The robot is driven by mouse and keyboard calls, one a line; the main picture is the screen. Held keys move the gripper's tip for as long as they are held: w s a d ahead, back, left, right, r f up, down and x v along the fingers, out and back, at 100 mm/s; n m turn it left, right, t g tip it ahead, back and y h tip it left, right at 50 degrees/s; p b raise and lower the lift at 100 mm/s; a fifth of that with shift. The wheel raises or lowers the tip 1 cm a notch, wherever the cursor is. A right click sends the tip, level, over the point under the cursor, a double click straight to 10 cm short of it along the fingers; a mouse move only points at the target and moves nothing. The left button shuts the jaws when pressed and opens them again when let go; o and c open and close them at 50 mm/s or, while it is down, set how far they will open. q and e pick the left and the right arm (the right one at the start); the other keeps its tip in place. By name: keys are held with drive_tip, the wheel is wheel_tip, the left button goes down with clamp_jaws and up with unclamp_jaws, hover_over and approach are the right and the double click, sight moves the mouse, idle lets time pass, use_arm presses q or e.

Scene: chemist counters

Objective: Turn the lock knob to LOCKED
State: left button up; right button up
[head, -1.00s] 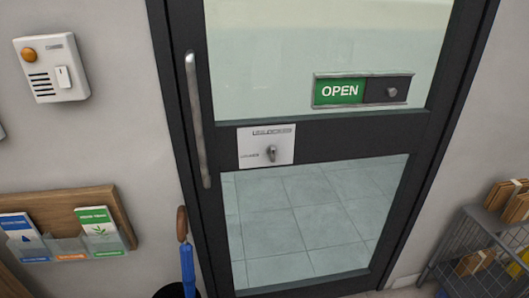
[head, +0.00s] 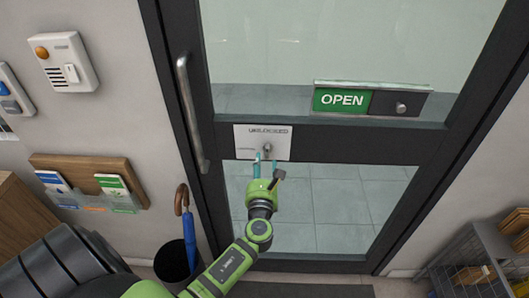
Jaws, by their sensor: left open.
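The lock plate (head: 243,140) is a white panel on the door's dark middle rail. Lettering along its top edge appears to read UNLOCKED; smaller lettering at its left side is too faint to read now. The small grey metal lock knob (head: 267,148) is at the plate's middle, and its exact angle is hard to make out. My right gripper is out of view.
A vertical door handle (head: 192,115) stands left of the plate. A green OPEN sign (head: 342,100) with a slider knob is at the upper right. A blue umbrella (head: 188,240) in a black bin (head: 172,262), a leaflet rack (head: 75,168) and an intercom (head: 64,62) are at left; a wire cage (head: 482,258) is at right.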

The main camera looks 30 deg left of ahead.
sight(266, 154)
use_arm(q)
drive_tip(key=x, duration=0.4)
drive_tip(key=shift+w+d+f, duration=0.1)
drive_tip(key=shift+w+d, duration=0.05)
drive_tip(key=shift+w, duration=0.05)
drive_tip(key=shift+w+a, duration=0.25)
drive_tip(key=shift+w, duration=0.1)
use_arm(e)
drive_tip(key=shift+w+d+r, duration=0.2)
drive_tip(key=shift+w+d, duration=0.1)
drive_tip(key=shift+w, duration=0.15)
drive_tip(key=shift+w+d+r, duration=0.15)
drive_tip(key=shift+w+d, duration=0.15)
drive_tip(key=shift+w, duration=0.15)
use_arm(q)
clamp_jaws()
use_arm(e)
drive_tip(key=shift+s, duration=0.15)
